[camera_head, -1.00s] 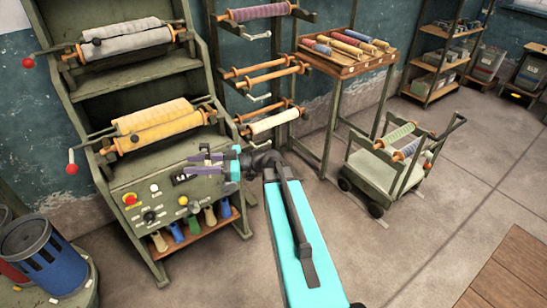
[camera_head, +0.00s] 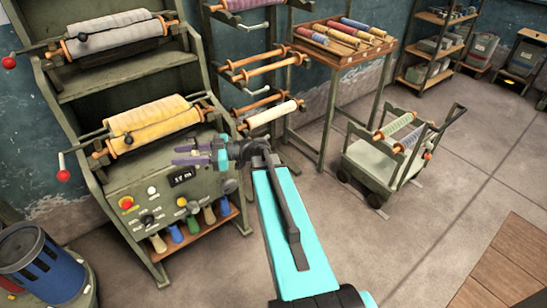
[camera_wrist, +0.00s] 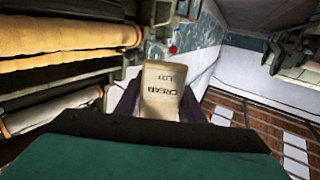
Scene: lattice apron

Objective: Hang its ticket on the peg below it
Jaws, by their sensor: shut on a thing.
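My gripper (camera_head: 180,155) is shut, its two purple fingers pointing left in front of the green machine's control panel. In the wrist view it holds a cream ticket (camera_wrist: 162,88) with dark lettering that seems to read CREAM and a number. The ticket is too small to make out in the head view. A cream roll (camera_head: 272,115) with orange ends sits on the lower arms of the wall rack, right of and above my gripper. I cannot make out a peg below it. A yellow roll (camera_head: 155,122) lies on the machine above my gripper.
A grey-white roll (camera_head: 115,35) is higher on the machine (camera_head: 70,85). Bare orange rods (camera_head: 270,72) sit on the wall rack. A sloped table (camera_head: 340,62) holds several coloured rolls. A cart (camera_head: 375,165) stands at right. A blue bin (camera_head: 48,268) stands lower left. Floor at right is clear.

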